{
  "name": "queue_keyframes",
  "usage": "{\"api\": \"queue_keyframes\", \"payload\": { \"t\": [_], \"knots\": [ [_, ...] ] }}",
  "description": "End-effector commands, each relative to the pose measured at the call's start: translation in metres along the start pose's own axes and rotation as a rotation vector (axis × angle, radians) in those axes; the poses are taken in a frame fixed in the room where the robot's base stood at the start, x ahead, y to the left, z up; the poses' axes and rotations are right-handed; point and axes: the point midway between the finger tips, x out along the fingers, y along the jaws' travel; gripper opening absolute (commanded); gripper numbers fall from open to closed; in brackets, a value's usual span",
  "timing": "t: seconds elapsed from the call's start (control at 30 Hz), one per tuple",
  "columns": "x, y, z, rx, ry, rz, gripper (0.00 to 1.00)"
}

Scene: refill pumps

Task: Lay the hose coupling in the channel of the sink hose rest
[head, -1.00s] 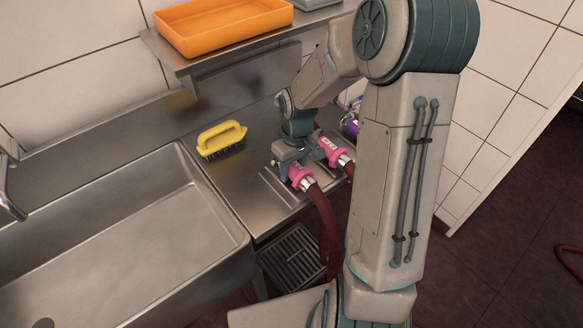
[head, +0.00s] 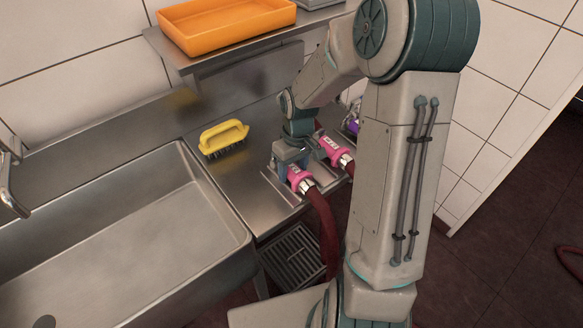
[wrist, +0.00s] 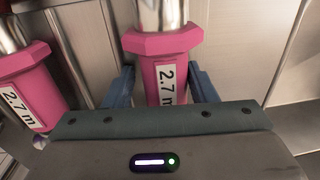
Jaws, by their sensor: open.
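A pink hose coupling (head: 299,178) marked "2.7 m" lies at the right end of the steel counter, its dark red hose (head: 325,228) hanging over the front edge. My gripper (head: 290,166) is low over this coupling. In the wrist view the blue fingers of my gripper (wrist: 162,88) stand apart on either side of the pink coupling (wrist: 163,62), with gaps showing. A second pink coupling (head: 335,151) lies to the right; it also shows in the wrist view (wrist: 28,88). Thin raised ribs (head: 272,181) show beside the near coupling; I cannot tell whether they belong to the hose rest.
A yellow brush (head: 223,137) stands on the counter left of my gripper. The sink (head: 140,235) is further left. A shelf (head: 215,58) with an orange tray (head: 225,24) hangs above. A purple item (head: 352,126) is partly hidden behind my arm. A floor grate (head: 293,257) lies below.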

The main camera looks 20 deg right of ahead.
Motion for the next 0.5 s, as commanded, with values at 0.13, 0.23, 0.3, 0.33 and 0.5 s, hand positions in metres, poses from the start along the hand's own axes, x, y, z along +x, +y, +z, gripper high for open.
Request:
{"api": "queue_keyframes", "payload": {
  "t": [0.13,0.23,0.3,0.33,0.5],
  "knots": [
    [-0.02,0.006,-0.002,0.005,0.011,0.014,0.64],
    [-0.032,0.002,-0.002,0.0,0.009,0.012,0.64],
    [-0.04,-0.001,-0.003,-0.005,0.008,0.011,0.64],
    [-0.044,-0.002,-0.003,-0.007,0.007,0.011,0.64],
    [-0.065,-0.006,-0.003,-0.012,0.006,0.009,0.64]
  ]
}}
